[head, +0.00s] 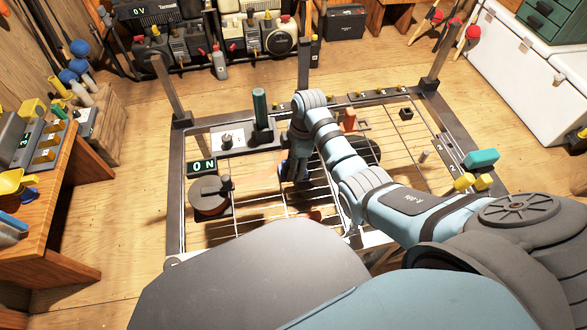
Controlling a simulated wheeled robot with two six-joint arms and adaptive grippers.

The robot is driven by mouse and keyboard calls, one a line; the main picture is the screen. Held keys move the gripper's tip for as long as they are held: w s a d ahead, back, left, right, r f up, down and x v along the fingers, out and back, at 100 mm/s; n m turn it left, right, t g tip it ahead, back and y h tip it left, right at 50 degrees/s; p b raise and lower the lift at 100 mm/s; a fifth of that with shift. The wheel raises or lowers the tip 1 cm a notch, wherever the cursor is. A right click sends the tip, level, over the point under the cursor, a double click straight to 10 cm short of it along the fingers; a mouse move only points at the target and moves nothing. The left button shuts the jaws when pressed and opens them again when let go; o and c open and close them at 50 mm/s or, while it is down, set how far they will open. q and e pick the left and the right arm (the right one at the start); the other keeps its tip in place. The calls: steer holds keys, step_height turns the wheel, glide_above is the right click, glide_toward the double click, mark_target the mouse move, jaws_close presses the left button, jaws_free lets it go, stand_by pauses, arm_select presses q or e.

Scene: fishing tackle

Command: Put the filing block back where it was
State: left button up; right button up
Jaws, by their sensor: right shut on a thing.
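My right gripper (293,172) points down over the middle of the wire-topped frame table (250,222). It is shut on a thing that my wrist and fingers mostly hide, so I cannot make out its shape. I cannot pick out the filing block for sure. A small orange piece (310,215) shows low near the gripper; I cannot tell whether it touches it. My left gripper is not in view.
A round grey-topped unit (209,194) and a lit ON sign (201,167) are left of the gripper. A dark green cylinder (260,108) stands behind. A dark round thing (358,150) is partly behind my arm. A teal block (482,158) lies at the right rail.

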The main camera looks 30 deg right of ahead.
steer(key=o, duration=1.1)
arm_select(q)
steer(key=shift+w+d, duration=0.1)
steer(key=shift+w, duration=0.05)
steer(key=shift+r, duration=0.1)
arm_select(e)
steer(key=shift+r, duration=0.15)
steer(key=r+p, duration=0.2)
steer(key=r, duration=0.1)
steer(key=d+r+p, duration=0.1)
steer(key=r+p, duration=0.1)
steer(key=r, duration=0.2)
steer(key=r+p, duration=0.2)
steer(key=r, duration=0.2)
steer(key=shift+s+d, duration=0.1)
steer(key=shift+d, duration=0.3)
steer(key=shift+r, duration=0.35)
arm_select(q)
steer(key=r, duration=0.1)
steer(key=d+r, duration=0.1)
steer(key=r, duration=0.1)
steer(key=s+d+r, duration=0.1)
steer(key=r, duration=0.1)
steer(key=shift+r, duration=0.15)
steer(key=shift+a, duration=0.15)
arm_select(e)
steer(key=shift+d, duration=0.1)
